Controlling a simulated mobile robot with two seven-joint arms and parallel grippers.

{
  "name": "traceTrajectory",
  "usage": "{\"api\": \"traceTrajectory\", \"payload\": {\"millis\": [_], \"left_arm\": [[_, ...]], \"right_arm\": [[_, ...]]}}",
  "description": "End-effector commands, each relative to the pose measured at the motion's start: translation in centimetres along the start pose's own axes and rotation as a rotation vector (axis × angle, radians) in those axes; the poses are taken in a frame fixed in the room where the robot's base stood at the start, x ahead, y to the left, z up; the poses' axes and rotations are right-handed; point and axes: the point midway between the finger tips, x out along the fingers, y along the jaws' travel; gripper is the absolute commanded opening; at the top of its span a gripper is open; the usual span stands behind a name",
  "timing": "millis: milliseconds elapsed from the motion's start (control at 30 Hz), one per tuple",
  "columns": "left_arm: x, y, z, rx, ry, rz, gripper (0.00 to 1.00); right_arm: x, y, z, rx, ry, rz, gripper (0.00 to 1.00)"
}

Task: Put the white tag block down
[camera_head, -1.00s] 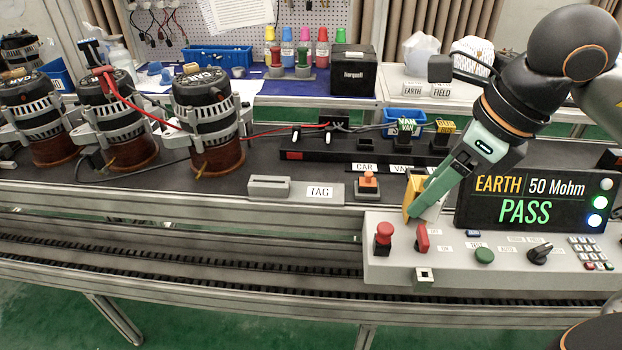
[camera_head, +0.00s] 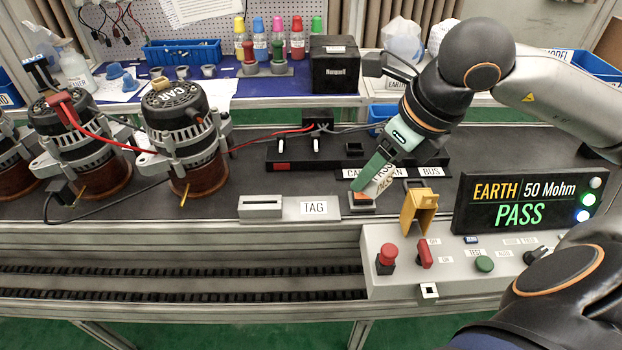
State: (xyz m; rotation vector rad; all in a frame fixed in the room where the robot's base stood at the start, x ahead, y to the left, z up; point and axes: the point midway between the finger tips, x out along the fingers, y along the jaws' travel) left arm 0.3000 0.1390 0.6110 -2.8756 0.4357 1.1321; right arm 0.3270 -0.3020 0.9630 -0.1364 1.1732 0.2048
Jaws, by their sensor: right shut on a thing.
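My right gripper (camera_head: 373,180) is shut on a white tag block (camera_head: 384,181) with black lettering. It holds the block tilted, at the orange-topped grey unit (camera_head: 362,197) on the bench. Block and fingers cover most of that unit, so I cannot tell whether the block touches it. My left gripper is not in view.
The tester panel (camera_head: 390,283) has red and green buttons and a raised yellow guard (camera_head: 418,213). Its display (camera_head: 520,202) reads EARTH 50 Mohm PASS. Alternators (camera_head: 186,135) stand at left with a red cable. A black rack (camera_head: 330,158) lies behind the gripper.

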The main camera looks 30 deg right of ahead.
Motion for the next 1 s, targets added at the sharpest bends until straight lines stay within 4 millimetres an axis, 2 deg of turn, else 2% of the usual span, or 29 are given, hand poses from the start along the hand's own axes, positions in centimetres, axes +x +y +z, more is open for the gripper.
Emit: {"api": "traceTrajectory", "payload": {"millis": [33, 267, 333, 633, 700, 800, 1000], "left_arm": [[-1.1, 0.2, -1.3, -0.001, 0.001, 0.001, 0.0], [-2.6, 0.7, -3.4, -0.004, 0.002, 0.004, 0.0], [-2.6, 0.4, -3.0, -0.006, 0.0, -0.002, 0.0], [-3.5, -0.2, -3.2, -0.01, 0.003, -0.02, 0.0], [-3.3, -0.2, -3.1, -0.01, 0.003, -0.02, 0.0], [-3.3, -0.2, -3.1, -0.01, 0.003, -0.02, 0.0], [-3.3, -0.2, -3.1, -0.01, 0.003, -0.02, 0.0]], "right_arm": [[-0.6, 0.1, 0.6, 0.001, 0.004, 0.004, 0.08], [0.7, 0.6, 1.4, -0.004, 0.002, 0.007, 0.08], [1.6, 0.7, 2.0, 0.001, -0.006, 0.01, 0.08], [4.7, 1.6, 4.8, -0.005, -0.004, 0.008, 0.08], [6.9, 1.7, 5.1, -0.003, 0.0, 0.007, 0.08], [8.9, 1.9, 5.7, -0.002, 0.001, 0.005, 0.08], [10.9, 2.0, 6.3, -0.003, -0.001, 0.002, 0.08]]}}
